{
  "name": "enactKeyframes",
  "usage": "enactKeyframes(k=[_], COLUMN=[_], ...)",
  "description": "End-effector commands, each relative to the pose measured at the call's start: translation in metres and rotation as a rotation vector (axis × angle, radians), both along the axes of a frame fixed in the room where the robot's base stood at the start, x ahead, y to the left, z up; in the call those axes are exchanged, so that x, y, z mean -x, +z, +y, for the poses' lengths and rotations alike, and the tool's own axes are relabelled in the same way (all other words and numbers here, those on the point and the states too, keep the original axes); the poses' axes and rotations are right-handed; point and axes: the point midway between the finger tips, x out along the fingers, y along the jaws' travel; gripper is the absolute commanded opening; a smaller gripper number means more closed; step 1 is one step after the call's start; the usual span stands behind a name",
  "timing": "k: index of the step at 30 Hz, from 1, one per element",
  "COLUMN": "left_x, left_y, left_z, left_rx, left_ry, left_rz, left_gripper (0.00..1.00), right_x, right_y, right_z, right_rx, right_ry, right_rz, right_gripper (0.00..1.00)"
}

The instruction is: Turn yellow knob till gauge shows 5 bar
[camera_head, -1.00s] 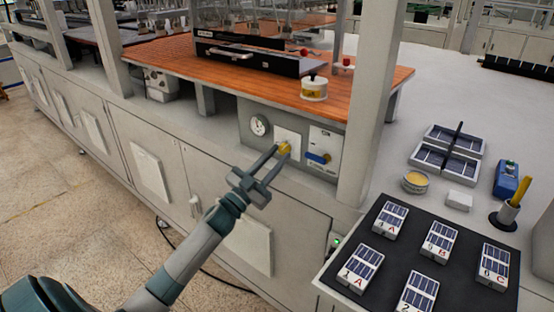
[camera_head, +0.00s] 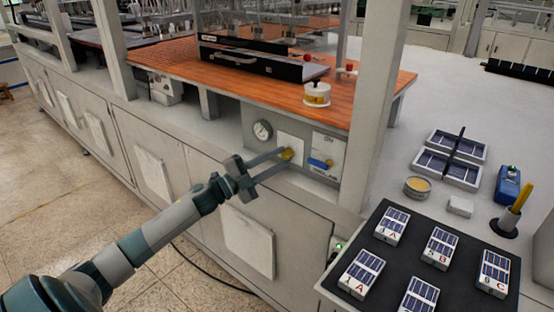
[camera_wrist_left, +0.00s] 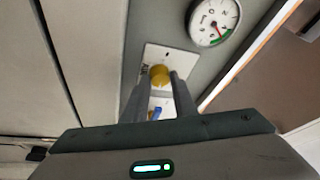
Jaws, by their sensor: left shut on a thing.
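The yellow knob (camera_head: 287,154) sits on a white plate on the grey panel under the orange table. My left gripper (camera_head: 284,156) reaches it from the left, its two long fingers shut on the knob. In the left wrist view the knob (camera_wrist_left: 159,75) shows between the fingertips (camera_wrist_left: 160,84). The round gauge (camera_head: 263,131) is left of the knob in the head view. In the left wrist view the gauge (camera_wrist_left: 214,22) is at the upper right, with a green band along its edge; its needle points toward the lower right, and the exact reading is too small to tell. My right gripper is not in view.
A blue-handled valve (camera_head: 320,163) is on a white plate just right of the knob. A grey post (camera_head: 372,110) stands right of the panel. A black mat (camera_head: 388,250) with solar-cell blocks lies at lower right.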

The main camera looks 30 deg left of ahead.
Motion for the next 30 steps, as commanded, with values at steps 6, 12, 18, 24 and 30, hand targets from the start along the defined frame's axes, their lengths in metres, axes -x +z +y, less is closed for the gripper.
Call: enactKeyframes(k=[6,12,18,24,30], left_x=[0.000,0.000,0.000,0.000,0.000], left_y=[0.001,0.001,0.000,0.001,0.000], left_z=[0.000,0.000,0.000,0.000,0.000], left_rx=[-0.054,-0.063,-0.062,-0.061,-0.061], left_ry=[0.000,0.000,0.000,0.000,0.000], left_rz=[-0.004,-0.005,-0.005,-0.004,-0.004], left_gripper=[0.03,0.03,0.03,0.44,0.44], right_x=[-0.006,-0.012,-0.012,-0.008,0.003], right_y=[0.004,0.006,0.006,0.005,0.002], right_z=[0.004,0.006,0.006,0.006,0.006], right_rx=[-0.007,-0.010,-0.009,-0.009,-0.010], right_ry=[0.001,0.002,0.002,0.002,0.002], right_rz=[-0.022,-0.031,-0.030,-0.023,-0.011], right_gripper=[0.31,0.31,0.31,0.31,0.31])
